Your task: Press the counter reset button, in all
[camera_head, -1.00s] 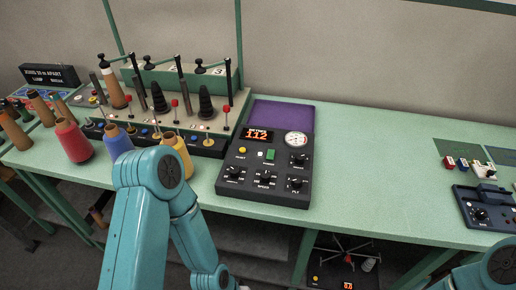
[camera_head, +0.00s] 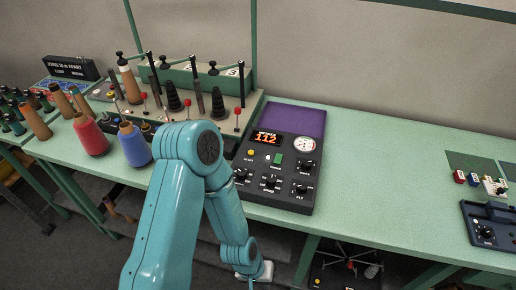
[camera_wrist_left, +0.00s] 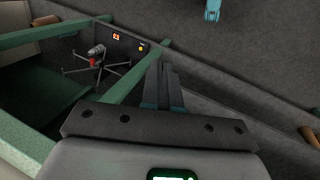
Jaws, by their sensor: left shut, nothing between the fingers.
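The black control box (camera_head: 291,204) stands on the green bench and shows in the head view. Its orange counter display (camera_head: 266,138) reads 112. A small yellow button (camera_head: 250,153), with a label that looks like "RESET", sits below the display at the left. A white button and a green switch are beside it. My left gripper (camera_head: 264,271) hangs low in front of the bench, below the box and well apart from the button. In the left wrist view its fingers (camera_wrist_left: 163,75) are together, with nothing between them. My right gripper is not in view.
Spools of thread, a red cone (camera_head: 90,136) and a blue cone (camera_head: 138,146) among them, stand left of the box. A dark device (camera_head: 492,226) sits at the far right. The bench between is clear.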

